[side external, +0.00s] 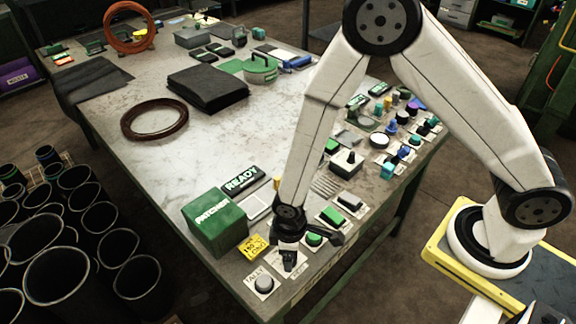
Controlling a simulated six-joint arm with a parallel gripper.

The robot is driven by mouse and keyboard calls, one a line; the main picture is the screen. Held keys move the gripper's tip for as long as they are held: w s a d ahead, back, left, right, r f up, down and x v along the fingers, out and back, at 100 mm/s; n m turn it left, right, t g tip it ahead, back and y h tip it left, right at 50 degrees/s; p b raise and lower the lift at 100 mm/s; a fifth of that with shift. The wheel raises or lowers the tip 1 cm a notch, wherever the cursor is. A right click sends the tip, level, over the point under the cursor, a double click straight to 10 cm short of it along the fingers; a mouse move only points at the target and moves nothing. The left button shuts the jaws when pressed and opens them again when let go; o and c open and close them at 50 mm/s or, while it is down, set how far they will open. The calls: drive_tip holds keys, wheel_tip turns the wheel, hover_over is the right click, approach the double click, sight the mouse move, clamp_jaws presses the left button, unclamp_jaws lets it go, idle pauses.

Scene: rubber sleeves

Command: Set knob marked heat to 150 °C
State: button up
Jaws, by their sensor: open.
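My gripper (289,262) points down over a small pale plate (300,268) near the front corner of the bench. It is open. Its fingers cover most of that plate, so I cannot tell what control sits there or whether they touch it. No marking that reads heat is legible, and no dial position can be read. A yellow note (253,247) beside the gripper on the left carries small writing that appears to include 150. A black knob (347,158) stands on a white plate farther back, its label too small to read.
A grey button (264,283) on a tally plate is just left of my gripper. A green button (314,239) is close right. More controls line the right edge. Mid-bench (230,135) has clear room.

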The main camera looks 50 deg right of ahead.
drive_tip(key=shift+r, duration=2.95)
drive_tip(key=s+d+r+m+t, duration=0.1)
drive_tip(key=d+r+m, duration=0.3)
drive_tip(key=d+r, duration=0.2)
drive_tip(key=s+d+r+m+t, duration=0.1)
drive_tip(key=d+r+m, duration=0.2)
drive_tip(key=d+r, duration=0.3)
drive_tip(key=d, duration=0.4)
drive_tip(key=shift+d+r+m+t, duration=0.15)
drive_tip(key=shift+d+m+t, duration=0.15)
drive_tip(key=shift+m, duration=0.1)
